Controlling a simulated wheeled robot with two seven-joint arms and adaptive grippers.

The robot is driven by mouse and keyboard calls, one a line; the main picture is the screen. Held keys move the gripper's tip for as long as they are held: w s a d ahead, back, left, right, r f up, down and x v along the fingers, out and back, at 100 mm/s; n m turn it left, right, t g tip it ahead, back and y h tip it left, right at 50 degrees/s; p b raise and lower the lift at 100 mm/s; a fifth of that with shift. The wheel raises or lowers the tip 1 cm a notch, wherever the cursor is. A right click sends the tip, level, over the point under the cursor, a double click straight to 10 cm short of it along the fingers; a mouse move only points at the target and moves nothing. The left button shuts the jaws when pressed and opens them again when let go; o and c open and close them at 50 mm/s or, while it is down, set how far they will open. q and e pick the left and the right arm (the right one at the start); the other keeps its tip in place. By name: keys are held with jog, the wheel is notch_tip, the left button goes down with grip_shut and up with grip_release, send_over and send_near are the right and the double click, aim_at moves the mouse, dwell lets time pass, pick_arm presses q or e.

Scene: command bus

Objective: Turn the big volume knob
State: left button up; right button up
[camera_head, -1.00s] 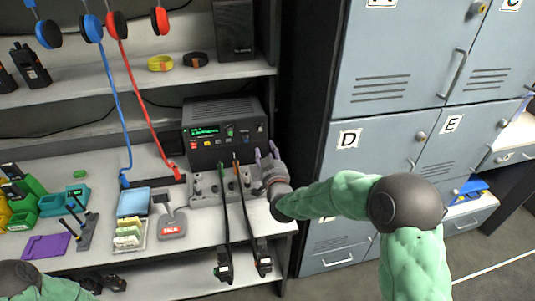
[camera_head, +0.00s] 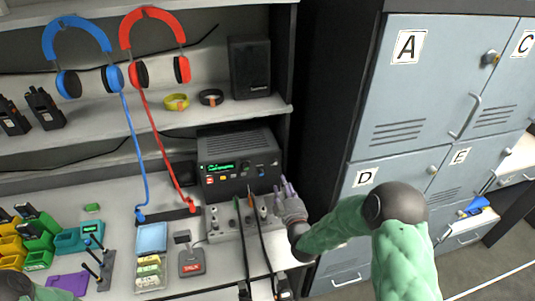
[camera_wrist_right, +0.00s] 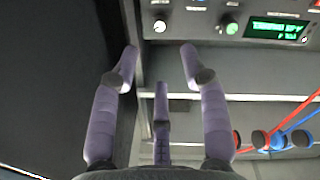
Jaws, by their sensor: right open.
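The black radio unit (camera_head: 240,143) with a green display stands on the shelf counter. Its front carries several small controls, including a round pale knob (camera_wrist_right: 160,26) and a green-lit knob (camera_wrist_right: 232,28) in the right wrist view. I cannot tell for certain which is the big volume knob. My right gripper (camera_head: 286,184) is open and empty, just below and right of the radio's front. In the right wrist view its purple fingers (camera_wrist_right: 160,58) are spread, with the pale knob beyond the gap; they look apart from it. My left gripper is out of the picture.
A grey control panel (camera_head: 222,226) with knobs and two black gooseneck microphones stands in front of the radio, close to my right gripper. Grey lockers (camera_head: 400,150) rise at the right. Blue and red headset cables hang at the left. A black speaker (camera_head: 249,66) sits on the shelf above.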

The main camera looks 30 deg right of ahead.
aim_at(276, 163)
jog(key=b+x, duration=0.1)
jog(key=x, duration=0.9)
jog(key=shift+w, duration=0.3)
jog(key=shift+c, duration=0.3)
grip_shut()
